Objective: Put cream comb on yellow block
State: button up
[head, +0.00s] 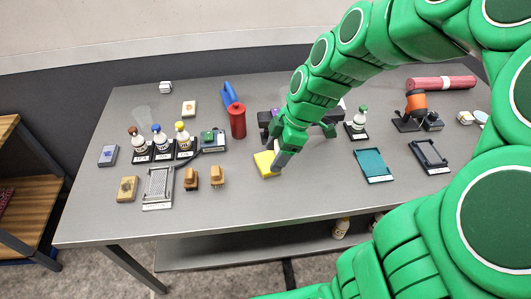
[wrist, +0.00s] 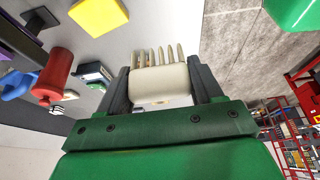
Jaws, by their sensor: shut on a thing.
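The cream comb (wrist: 160,86) is between the two dark fingers of my gripper (wrist: 160,78) in the wrist view, with its teeth pointing away from the palm. My gripper is shut on it. The yellow block (head: 264,162) lies on the grey table near the middle in the head view. It also shows at the top left of the wrist view (wrist: 98,14), apart from the comb. In the head view my gripper (head: 282,158) appears just right of the block and partly over its edge. The comb cannot be made out there.
A red cylinder (head: 238,122) stands behind the block. Two brown brushes (head: 217,176) and a grey tray (head: 158,187) lie to the left. A teal tray (head: 373,165) is to the right. The table (head: 255,196) in front of the block is clear.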

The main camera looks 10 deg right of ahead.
jog(key=w+f, duration=0.4)
jog(key=w, duration=0.1)
jog(key=w+a+f, duration=0.1)
jog(key=w+f, duration=0.1)
jog(key=w, duration=0.1)
jog(key=shift+w+a+f, duration=0.1)
jog(key=shift+w+f, duration=0.05)
jog(key=shift+f, duration=0.05)
jog(key=shift+w+f, duration=0.9)
jog(key=shift+f, duration=1.55)
jog(key=o, duration=1.1)
jog(key=shift+f, duration=0.15)
